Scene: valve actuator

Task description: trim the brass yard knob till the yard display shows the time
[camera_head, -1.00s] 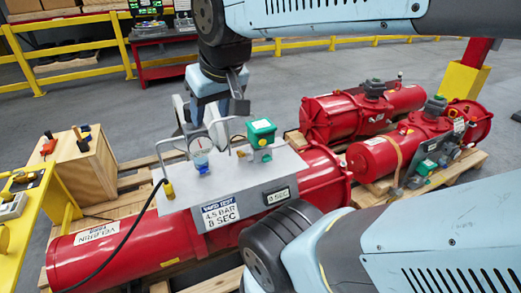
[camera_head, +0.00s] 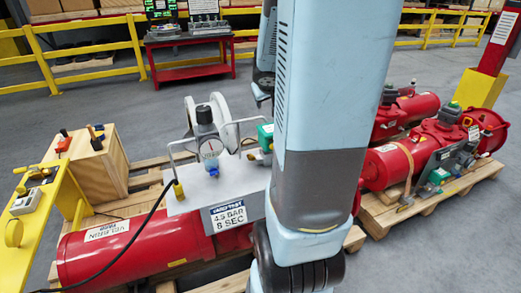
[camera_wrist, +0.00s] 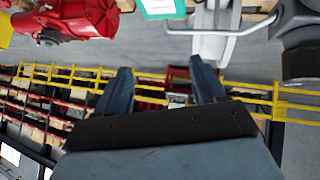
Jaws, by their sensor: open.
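The yard test panel (camera_head: 184,203) sits on a long red actuator cylinder (camera_head: 100,262). Its sign (camera_head: 228,217) reads 4.5 BAR, 8 SEC. A regulator with a round gauge (camera_head: 210,150) stands on the panel, beside a green-topped box (camera_head: 265,138). The yard display is hidden behind my arm in the head view. I cannot make out the brass knob for certain. My gripper (camera_wrist: 163,86) shows in the wrist view, open and empty, with floor, railing and a red bench far beyond the fingers. The panel's bent handle (camera_wrist: 225,32) seems to show at that view's top.
More red actuators (camera_head: 425,145) lie on a pallet at the right. A wooden block (camera_head: 92,165) and a yellow stand (camera_head: 40,210) are at the left. A black hose (camera_head: 140,220) crosses the cylinder.

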